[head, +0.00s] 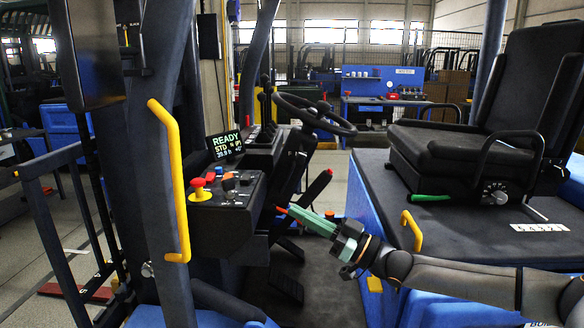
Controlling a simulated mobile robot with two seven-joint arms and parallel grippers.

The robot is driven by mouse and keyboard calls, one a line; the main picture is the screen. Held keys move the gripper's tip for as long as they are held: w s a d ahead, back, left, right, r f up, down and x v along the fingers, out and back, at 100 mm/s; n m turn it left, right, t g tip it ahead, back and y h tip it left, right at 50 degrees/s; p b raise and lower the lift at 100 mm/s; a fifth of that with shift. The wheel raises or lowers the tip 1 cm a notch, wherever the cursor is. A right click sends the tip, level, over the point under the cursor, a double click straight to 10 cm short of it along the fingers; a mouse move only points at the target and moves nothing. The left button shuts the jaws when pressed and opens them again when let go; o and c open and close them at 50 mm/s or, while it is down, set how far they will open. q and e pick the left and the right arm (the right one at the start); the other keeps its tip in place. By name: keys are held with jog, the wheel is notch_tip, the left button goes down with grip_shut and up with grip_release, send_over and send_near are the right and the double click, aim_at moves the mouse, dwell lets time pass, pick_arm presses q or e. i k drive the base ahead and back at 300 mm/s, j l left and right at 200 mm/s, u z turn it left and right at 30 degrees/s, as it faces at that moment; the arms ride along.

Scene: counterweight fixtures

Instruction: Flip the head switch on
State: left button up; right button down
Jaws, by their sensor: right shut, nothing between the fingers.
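A black side console (232,212) carries the controls. On it are a red mushroom button on a yellow base (200,189), small coloured switches (216,174) and black knobs (229,185). Which of them is the head switch I cannot tell; any labels are too small to read. My right gripper (291,209) comes in from the right with its green fingers shut and empty. It points left toward the console, and in the picture its tip lies right of the console's front end. My left gripper is not in view.
A lit display (225,145) reads READY above the console. A yellow grab handle (172,180) on a dark pillar stands at left. A steering wheel (314,114) is behind the console. A black seat (470,130) on a blue-sided housing is at right, with a yellow handle (411,231).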

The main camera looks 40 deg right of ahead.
aim_at(246, 180)
jog(key=i+l, duration=0.1)
jog(key=l, duration=0.2)
jog(key=i+l, duration=0.25)
jog(key=l, duration=0.3)
jog(key=l+u, duration=0.7)
jog(key=l, duration=0.2)
jog(key=i, duration=0.05)
